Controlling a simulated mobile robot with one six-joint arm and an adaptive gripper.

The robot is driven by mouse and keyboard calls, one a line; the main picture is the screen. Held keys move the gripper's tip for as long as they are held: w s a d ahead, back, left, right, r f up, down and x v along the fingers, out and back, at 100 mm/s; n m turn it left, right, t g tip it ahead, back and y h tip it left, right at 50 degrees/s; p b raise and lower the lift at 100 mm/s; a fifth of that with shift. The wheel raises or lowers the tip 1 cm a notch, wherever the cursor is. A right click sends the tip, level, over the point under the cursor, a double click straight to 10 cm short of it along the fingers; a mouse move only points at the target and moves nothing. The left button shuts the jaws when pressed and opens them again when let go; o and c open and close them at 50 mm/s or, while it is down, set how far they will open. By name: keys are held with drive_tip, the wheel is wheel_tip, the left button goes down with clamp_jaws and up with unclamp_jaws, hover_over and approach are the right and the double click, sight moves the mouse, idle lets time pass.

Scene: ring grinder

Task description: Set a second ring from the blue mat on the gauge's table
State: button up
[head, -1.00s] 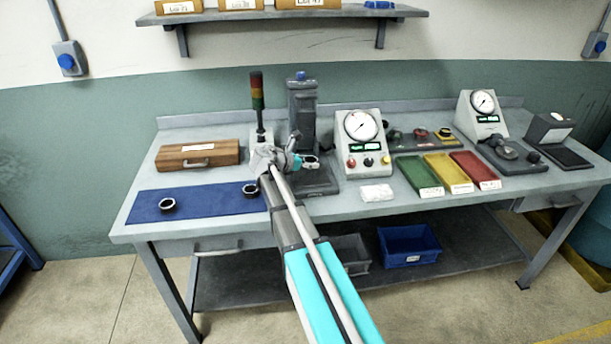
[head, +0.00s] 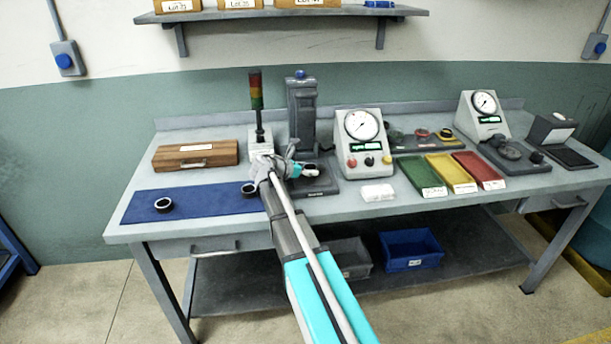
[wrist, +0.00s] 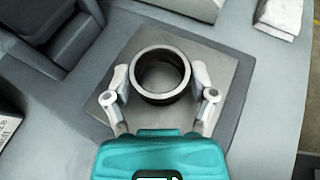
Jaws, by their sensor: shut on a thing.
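My gripper (head: 301,170) is shut on a dark ring with a bright rim (head: 310,170), in front of the gauge's dark column (head: 303,115). In the wrist view the two fingers of my gripper (wrist: 160,84) hold the ring (wrist: 160,98) from both sides, over the square grey gauge table (wrist: 230,70). I cannot tell whether the ring touches the table. The blue mat (head: 205,204) lies to the left, with one ring (head: 163,205) at its left part and another ring (head: 248,189) at its right end, close to my arm.
A signal tower (head: 257,110) stands left of the column, behind my gripper. A wooden case (head: 195,155) lies behind the mat. A dial unit (head: 362,145) stands to the right, with green (head: 422,177), yellow (head: 449,171) and red (head: 479,168) trays beyond it.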

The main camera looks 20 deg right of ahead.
drive_tip(key=shift+f, duration=0.1)
idle(0.3)
drive_tip(key=shift+f, duration=0.15)
drive_tip(key=o, duration=1.1)
drive_tip(key=shift+r, duration=0.2)
drive_tip(key=shift+a+r, duration=0.1)
drive_tip(key=shift+a, duration=0.05)
drive_tip(key=shift+s+a+r+p, duration=0.1)
drive_tip(key=shift+a+r+p, duration=0.1)
drive_tip(key=shift+a+p, duration=0.15)
drive_tip(key=p+v, duration=0.4)
drive_tip(key=v, duration=0.7)
drive_tip(key=shift+d, duration=0.1)
